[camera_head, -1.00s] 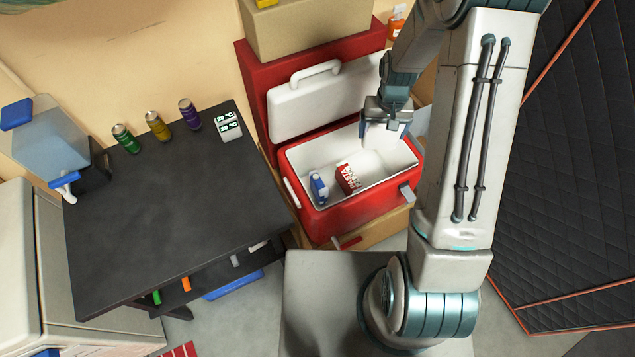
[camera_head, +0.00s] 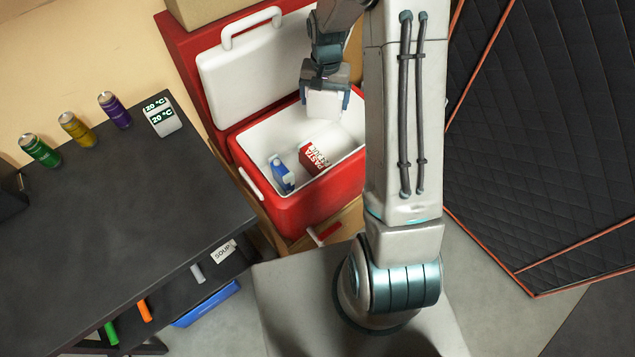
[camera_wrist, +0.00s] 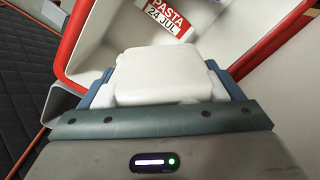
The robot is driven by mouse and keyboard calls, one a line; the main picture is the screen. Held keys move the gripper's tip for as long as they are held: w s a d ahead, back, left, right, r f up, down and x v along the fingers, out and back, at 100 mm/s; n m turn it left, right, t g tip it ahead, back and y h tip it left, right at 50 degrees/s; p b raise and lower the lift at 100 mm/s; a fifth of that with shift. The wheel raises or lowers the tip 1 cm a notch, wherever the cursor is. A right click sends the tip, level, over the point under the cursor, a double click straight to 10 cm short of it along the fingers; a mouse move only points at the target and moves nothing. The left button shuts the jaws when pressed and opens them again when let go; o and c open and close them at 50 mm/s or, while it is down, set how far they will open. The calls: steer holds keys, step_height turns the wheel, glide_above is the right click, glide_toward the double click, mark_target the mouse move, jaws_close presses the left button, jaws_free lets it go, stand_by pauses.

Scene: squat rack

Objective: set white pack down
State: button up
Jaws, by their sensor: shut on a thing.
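A white pack (camera_head: 324,104) is between the fingers of my gripper (camera_head: 325,100), held at the opening of the red cooler (camera_head: 308,214). In the wrist view the white pack (camera_wrist: 160,75) fills the space between the two blue-grey fingers of my gripper (camera_wrist: 160,90), which are shut on it. Inside the cooler, a red and white packet marked PASTA (camera_head: 316,156) and a blue and white carton (camera_head: 282,174) are on the floor. The pasta packet's label (camera_wrist: 168,16) also shows beyond the white pack. My arm hides the cooler's right end.
The cooler's white lid (camera_head: 252,75) stands open behind it. A dark table (camera_head: 110,220) at left carries green, yellow and purple cans (camera_head: 75,128) and a temperature display (camera_head: 163,118). A black quilted panel (camera_head: 550,130) stands at right.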

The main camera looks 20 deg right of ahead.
steer(key=w+d+f+m+b, duration=0.1)
steer(key=d+f+m+b, duration=0.1)
steer(key=f+b, duration=0.7)
steer(key=w+d+f+m+b, duration=0.1)
steer(key=d+f+m+b, duration=0.2)
steer(key=f+b, duration=0.5)
steer(key=w+d+f+m+b, duration=0.1)
steer(key=d+f+m+b, duration=0.2)
steer(key=f+b, duration=0.6)
steer(key=shift+d+f+m+b, duration=0.1)
steer(key=shift+f+m+b, duration=0.25)
steer(key=shift+b, duration=1.35)
steer(key=shift+f, duration=0.2)
steer(key=o, duration=1)
step_height(320, 180, up, 12)
steer(key=p, duration=0.4)
steer(key=shift+r, duration=0.2)
